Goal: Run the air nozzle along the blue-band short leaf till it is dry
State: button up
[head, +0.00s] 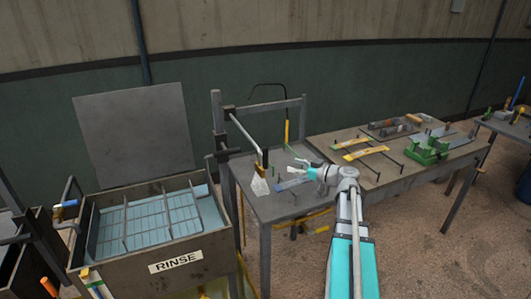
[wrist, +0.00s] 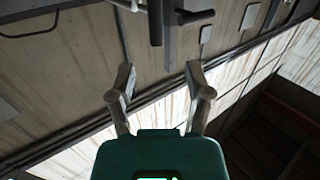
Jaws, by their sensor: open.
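My gripper (head: 297,170) is over the small grey table in the head view. In the wrist view its two fingers (wrist: 160,76) stand apart with nothing between them. A flat bluish strip (head: 293,183) lies low at the table, just below my gripper; it may be the blue-band short leaf, but its band is too small to make out. A yellow-handled tool (head: 287,132), possibly the air nozzle, hangs upright on a curved black line behind my gripper. A pale, flared piece (head: 260,185) hangs from a grey bar left of my gripper. Wetness cannot be told.
The RINSE tank (head: 178,262) with its raised lid (head: 135,135) stands left. The right-hand table (head: 400,172) holds yellow strips (head: 360,153) on rods and a green fixture (head: 428,150). A post frame (head: 217,125) rises behind the small table. Dark bars (wrist: 156,22) cross the wrist view's top.

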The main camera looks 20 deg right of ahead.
aim_at(265, 158)
jog(key=shift+s+d+r+t, duration=0.2)
jog(key=shift+d+r+t, duration=0.2)
jog(key=shift+d+r, duration=0.15)
jog(key=shift+w+a, duration=0.1)
jog(key=shift+a, duration=0.05)
jog(key=x, duration=1.3)
jog(key=shift+w+a+r, duration=0.15)
jog(key=shift+w+a, duration=0.05)
jog(key=shift+a, duration=0.05)
jog(key=shift+c, duration=0.2)
grip_shut()
